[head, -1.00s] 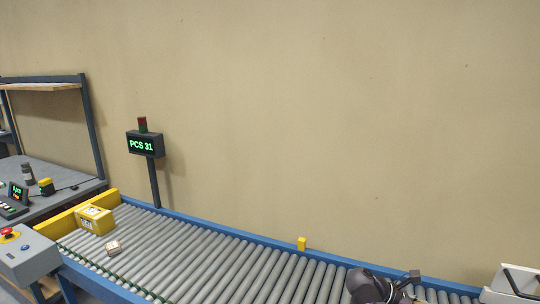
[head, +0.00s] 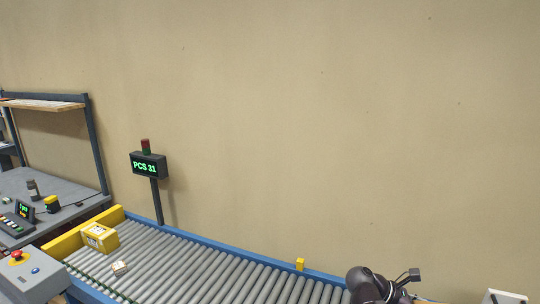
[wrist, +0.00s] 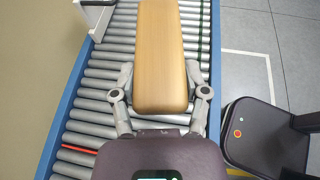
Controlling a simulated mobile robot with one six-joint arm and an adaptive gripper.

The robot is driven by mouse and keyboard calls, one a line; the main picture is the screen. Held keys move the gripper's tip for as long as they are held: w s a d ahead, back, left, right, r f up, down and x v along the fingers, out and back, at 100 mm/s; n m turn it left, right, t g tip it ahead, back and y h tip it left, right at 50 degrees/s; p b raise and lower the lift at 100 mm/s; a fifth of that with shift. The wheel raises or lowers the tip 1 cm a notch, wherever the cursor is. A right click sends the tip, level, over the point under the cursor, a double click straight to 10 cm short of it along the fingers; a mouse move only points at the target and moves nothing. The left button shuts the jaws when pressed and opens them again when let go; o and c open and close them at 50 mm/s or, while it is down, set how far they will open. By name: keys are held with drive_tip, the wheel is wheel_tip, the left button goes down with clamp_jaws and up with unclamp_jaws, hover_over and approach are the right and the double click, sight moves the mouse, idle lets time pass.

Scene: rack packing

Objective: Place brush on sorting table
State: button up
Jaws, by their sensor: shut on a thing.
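The brush (wrist: 161,50) shows in the wrist view as a long wooden block, light brown with rounded corners. Its far end runs out of the top of the picture, and no bristles are visible. My gripper (wrist: 160,88) is shut on it, one finger on each long side, and holds it above the conveyor rollers. In the head view only my dark arm shows at the bottom right; the gripper and brush are hidden or out of frame. A grey table (head: 75,208) with a wooden shelf above it stands at the far left.
A roller conveyor (head: 190,268) with blue rails runs along the wall. A yellow box (head: 100,238) and a small box (head: 120,268) lie on its left end. A "PCS 31" sign (head: 148,165) stands behind it. A control box (head: 32,278) is at the lower left.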

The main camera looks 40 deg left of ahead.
wheel_tip(320, 180, up, 13)
drive_tip(key=p, duration=1.2)
drive_tip(key=shift+r, duration=0.1)
